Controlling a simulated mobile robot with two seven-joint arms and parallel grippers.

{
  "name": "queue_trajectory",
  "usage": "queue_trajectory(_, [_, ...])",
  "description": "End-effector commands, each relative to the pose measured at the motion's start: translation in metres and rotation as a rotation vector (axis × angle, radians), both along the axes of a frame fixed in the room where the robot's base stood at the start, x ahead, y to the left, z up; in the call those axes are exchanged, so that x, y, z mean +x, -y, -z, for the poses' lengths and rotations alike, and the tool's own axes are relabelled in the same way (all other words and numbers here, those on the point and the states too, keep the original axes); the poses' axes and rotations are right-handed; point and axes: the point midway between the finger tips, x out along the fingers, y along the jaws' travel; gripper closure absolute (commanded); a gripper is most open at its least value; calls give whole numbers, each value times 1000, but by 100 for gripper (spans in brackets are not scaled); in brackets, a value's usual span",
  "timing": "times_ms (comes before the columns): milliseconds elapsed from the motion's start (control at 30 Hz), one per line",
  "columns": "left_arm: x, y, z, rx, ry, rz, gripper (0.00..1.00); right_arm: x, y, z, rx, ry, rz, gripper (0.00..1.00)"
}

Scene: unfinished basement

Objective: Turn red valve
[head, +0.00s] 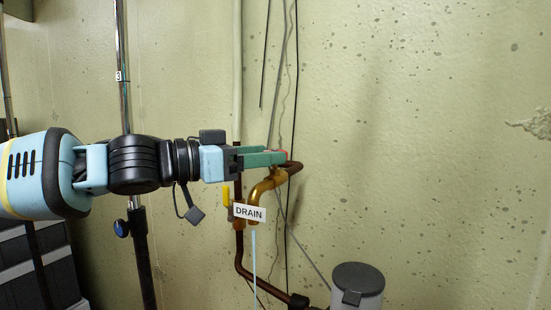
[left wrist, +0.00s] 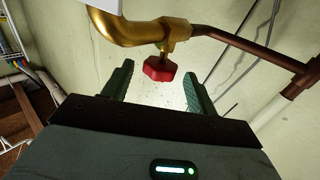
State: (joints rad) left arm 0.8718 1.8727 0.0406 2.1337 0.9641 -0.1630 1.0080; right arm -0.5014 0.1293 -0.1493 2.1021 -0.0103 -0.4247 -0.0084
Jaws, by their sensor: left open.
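The red valve (left wrist: 160,70) is a small knob on a brass spigot (left wrist: 135,30). In the left wrist view it lies between the two fingertips of my left gripper, with a gap on each side. In the head view only a sliver of red valve (head: 284,153) shows past the fingers, above the brass spigot (head: 266,184). My left gripper (head: 270,157) reaches in from the left, level, with its fingers open around or just short of the valve; the exact depth is hard to tell. My right gripper is not in view.
A white DRAIN tag (head: 249,213) hangs by the spigot, near a yellow handle (head: 226,195). Copper pipe (head: 240,255) runs down the wall. A grey lidded cylinder (head: 357,287) stands lower right. A metal pole stand (head: 140,240) is at left. The wall at right is clear.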

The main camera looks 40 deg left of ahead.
Motion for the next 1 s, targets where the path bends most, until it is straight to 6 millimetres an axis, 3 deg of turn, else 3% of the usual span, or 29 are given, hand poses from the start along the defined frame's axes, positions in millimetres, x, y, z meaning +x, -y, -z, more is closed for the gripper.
queue_trajectory(400, [24,9,2,1,-3,-2,42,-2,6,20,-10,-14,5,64])
queue_trajectory(833, [27,12,0,0,1,1,42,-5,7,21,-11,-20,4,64])
queue_trajectory(1000, [27,12,0,0,1,1,61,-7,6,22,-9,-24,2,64])
